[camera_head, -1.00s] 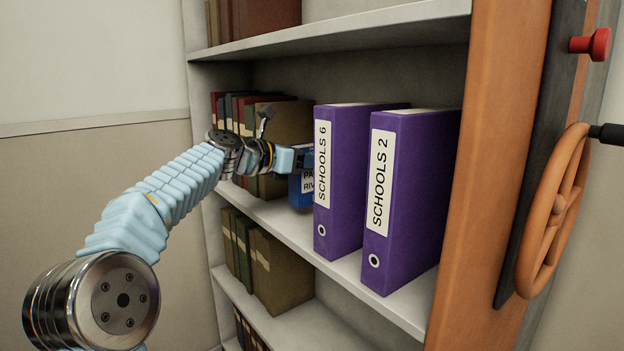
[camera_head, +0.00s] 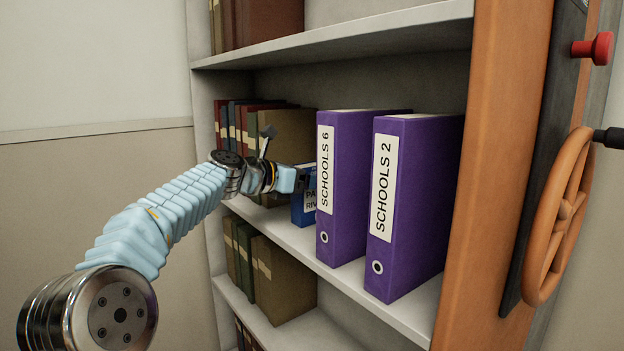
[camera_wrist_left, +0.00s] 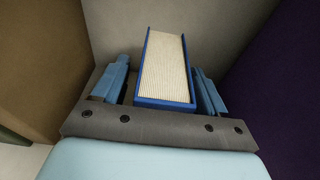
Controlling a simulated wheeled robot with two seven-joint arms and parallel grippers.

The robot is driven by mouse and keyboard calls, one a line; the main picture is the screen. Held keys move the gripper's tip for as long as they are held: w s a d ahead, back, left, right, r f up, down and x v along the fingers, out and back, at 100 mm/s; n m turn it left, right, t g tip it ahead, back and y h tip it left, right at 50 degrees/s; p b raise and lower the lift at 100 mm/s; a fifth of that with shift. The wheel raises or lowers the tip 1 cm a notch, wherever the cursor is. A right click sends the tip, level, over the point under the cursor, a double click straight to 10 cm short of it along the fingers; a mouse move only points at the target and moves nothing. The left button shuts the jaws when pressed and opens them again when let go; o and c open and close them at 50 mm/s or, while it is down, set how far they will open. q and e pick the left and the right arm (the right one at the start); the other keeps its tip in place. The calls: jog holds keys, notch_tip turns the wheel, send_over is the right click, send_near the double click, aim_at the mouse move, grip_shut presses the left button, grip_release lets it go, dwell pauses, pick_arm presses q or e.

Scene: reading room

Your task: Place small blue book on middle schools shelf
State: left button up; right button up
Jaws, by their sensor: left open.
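The small blue book (camera_head: 309,205) stands upright on the middle shelf (camera_head: 290,234), just left of the purple SCHOOLS 6 binder (camera_head: 338,190). The purple SCHOOLS 2 binder (camera_head: 412,205) stands further right on the same shelf. My left gripper (camera_head: 300,180) reaches in from the left in front of the blue book and partly hides it. In the left wrist view the blue book (camera_wrist_left: 166,70) shows its pale page edge between the two open fingers of my left gripper (camera_wrist_left: 160,92), with a small gap on each side. My right gripper is not in view.
Brown, red and dark books (camera_head: 285,135) stand left of the blue book. Dark olive books (camera_head: 282,275) fill part of the shelf below. The orange-brown shelf end (camera_head: 490,170) with an orange handwheel (camera_head: 560,215) bounds the right side.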

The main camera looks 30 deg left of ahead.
pick_arm(q)
jog(key=b+v, duration=0.1)
jog(key=v, duration=1)
jog(key=shift+s+a, duration=0.2)
jog(key=shift+s, duration=0.15)
jog(key=shift+r, duration=0.1)
